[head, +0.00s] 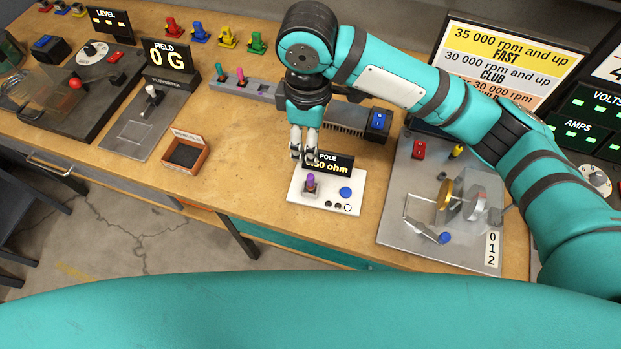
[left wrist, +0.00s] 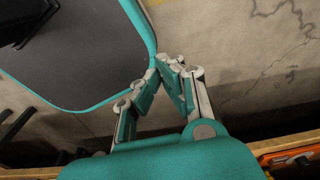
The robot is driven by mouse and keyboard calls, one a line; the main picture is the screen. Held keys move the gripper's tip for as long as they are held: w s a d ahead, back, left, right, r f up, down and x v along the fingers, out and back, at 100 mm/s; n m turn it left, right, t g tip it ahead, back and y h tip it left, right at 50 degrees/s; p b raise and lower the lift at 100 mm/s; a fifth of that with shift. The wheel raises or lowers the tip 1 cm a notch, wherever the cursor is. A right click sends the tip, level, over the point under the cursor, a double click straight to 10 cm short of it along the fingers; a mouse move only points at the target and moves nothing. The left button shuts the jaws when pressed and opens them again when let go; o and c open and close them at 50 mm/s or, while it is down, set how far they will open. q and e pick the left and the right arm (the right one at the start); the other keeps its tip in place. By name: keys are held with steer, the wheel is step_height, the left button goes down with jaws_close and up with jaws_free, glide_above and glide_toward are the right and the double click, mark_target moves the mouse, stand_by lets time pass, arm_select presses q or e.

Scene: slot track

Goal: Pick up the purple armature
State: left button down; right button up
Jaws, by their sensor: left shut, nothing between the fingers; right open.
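The purple armature (head: 311,182) stands upright on the left part of a white test plate (head: 332,207) at the front edge of the bench. My right gripper (head: 304,156) points down just above and behind it in the head view, with its fingers apart and nothing between them. It covers the left part of the POLE display (head: 335,165), which reads in ohms. How far its fingertips are from the armature is hard to judge. My left gripper (left wrist: 168,66) shows only in the left wrist view, fingertips together and empty, over the floor side of the bench.
A grey rack (head: 262,92) behind holds a teal and a pink armature. A small orange bin (head: 185,154) stands left of the plate. A grey machine with a brass wheel (head: 445,194) stands to the right. Bare bench lies between bin and plate.

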glide_above(311, 176)
step_height(311, 176, down, 5)
steer(key=shift+w+a+f+p, duration=0.15)
steer(key=shift+f+p, duration=0.05)
steer(key=shift+p, duration=0.2)
step_height(311, 176, down, 3)
steer(key=shift+r+p, duration=0.1)
steer(key=shift+p, duration=0.25)
step_height(311, 176, down, 4)
steer(key=shift+r+p, duration=0.2)
steer(key=shift+p, duration=0.4)
steer(key=shift+s+f, duration=0.2)
steer(key=shift+f, duration=0.25)
arm_select(q)
steer(key=r, duration=0.1)
steer(key=s+r, duration=0.1)
steer(key=r, duration=0.1)
steer(key=shift+s, duration=0.1)
arm_select(e)
jaws_close()
